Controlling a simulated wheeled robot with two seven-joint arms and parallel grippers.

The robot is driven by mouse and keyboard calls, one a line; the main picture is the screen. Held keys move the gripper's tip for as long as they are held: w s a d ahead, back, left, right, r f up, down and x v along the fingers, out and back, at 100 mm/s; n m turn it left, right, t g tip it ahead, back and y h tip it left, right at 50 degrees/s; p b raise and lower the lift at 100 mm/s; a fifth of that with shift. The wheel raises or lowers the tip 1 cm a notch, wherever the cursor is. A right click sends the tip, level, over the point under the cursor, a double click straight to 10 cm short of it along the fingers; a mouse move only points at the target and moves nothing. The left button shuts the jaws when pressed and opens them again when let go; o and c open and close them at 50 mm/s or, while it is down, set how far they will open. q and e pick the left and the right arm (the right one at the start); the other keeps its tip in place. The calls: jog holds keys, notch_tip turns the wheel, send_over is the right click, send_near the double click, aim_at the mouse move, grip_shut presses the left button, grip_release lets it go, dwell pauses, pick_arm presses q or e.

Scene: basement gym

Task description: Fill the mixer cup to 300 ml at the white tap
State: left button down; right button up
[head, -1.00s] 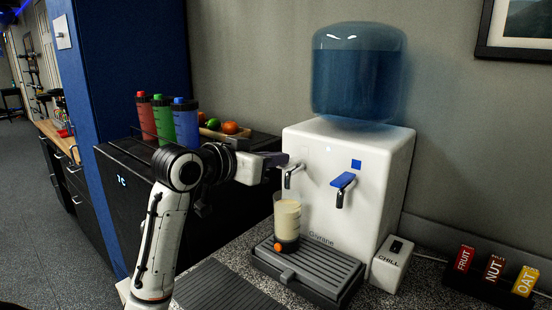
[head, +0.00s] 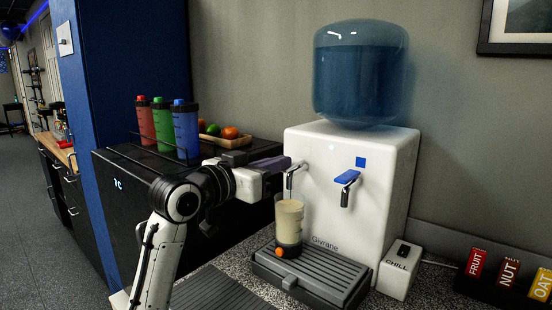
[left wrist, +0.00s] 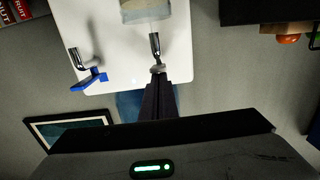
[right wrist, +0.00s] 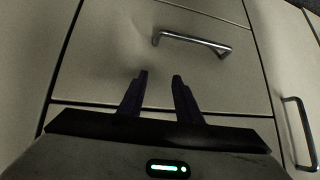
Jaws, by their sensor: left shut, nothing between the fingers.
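The mixer cup (head: 289,222) is clear with a dark base and an orange spot. It stands upright on the drip tray under the left tap and holds cream-coloured liquid to near its upper part; scale marks are too small to read. The white tap (head: 290,178) is the left one on the dispenser; its lever is hidden behind my left gripper (head: 284,162). That gripper is shut and empty, its tips at the tap top. The left wrist view shows the tap (left wrist: 155,45) and part of the cup (left wrist: 145,10). My right gripper (right wrist: 160,76) is open and empty.
The blue tap (head: 346,178) is to the right on the white dispenser (head: 325,145). The drip tray (head: 325,277) sits below. A CHILL box (head: 398,270) and labelled FRUIT, NUT and OAT packs (head: 507,272) stand at right. Three bottles (head: 163,124) stand at left. A drawer handle (right wrist: 190,42) faces my right gripper.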

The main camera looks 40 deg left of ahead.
dwell(0.6)
